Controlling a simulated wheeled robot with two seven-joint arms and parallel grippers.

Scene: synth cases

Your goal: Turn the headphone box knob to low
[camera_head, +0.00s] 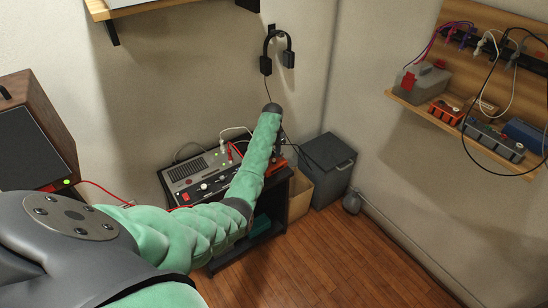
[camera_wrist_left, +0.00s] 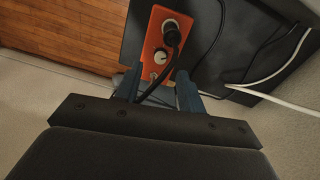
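The orange headphone box (camera_wrist_left: 154,38) lies on a dark surface in the left wrist view. It has a round knob with a pale top (camera_wrist_left: 160,57), a black plug (camera_wrist_left: 172,36) with a cable, and a small metal part near the knob. My left gripper (camera_wrist_left: 158,87) is open, its two blue-grey fingers apart on either side of the box's near end, with the knob just beyond the tips. Nothing is clearly gripped. In the head view, the orange box (camera_head: 278,163) is partly hidden by my left arm, which also hides the gripper. My right gripper is not in view.
Black headphones (camera_head: 277,52) hang on the wall. A grey mixer-like device (camera_head: 198,175) with cables stands on the dark stand beside my arm. A cardboard box (camera_head: 299,197) and a dark bin (camera_head: 327,170) stand to the right. White cables (camera_wrist_left: 268,84) run beside the orange box.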

